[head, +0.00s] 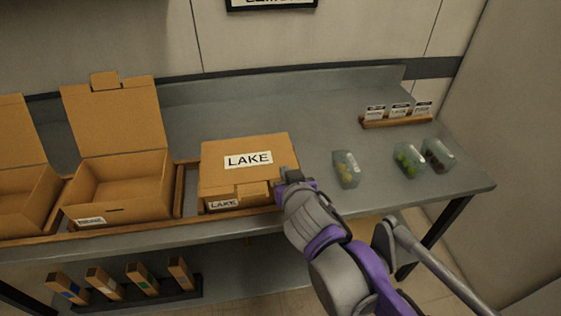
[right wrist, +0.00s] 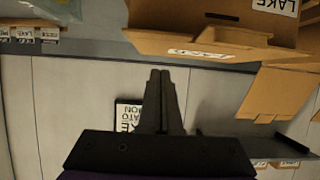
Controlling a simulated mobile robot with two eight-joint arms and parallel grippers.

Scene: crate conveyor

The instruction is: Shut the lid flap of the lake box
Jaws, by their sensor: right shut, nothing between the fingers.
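The lake box (head: 215,176) is a cardboard box on the steel table, with a white LAKE label on its top and another on its front. Its lid flap (head: 270,148) is folded down over the top, and a small tab (head: 253,189) shows at the front edge. I cannot tell if the lid sits fully flush. My right gripper (head: 286,176) is at the box's front right corner; contact is unclear. In the right wrist view the fingers (right wrist: 160,74) are together and empty, with the lake box (right wrist: 155,42) beyond them. My left gripper is out of view.
Two open boxes stand left of it, one with a raised lid (head: 115,115). Clear containers (head: 346,170) and a wooden card holder (head: 395,121) are at the right. Several cardboard pieces (head: 103,283) stand in a rack below. The table behind the lake box is clear.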

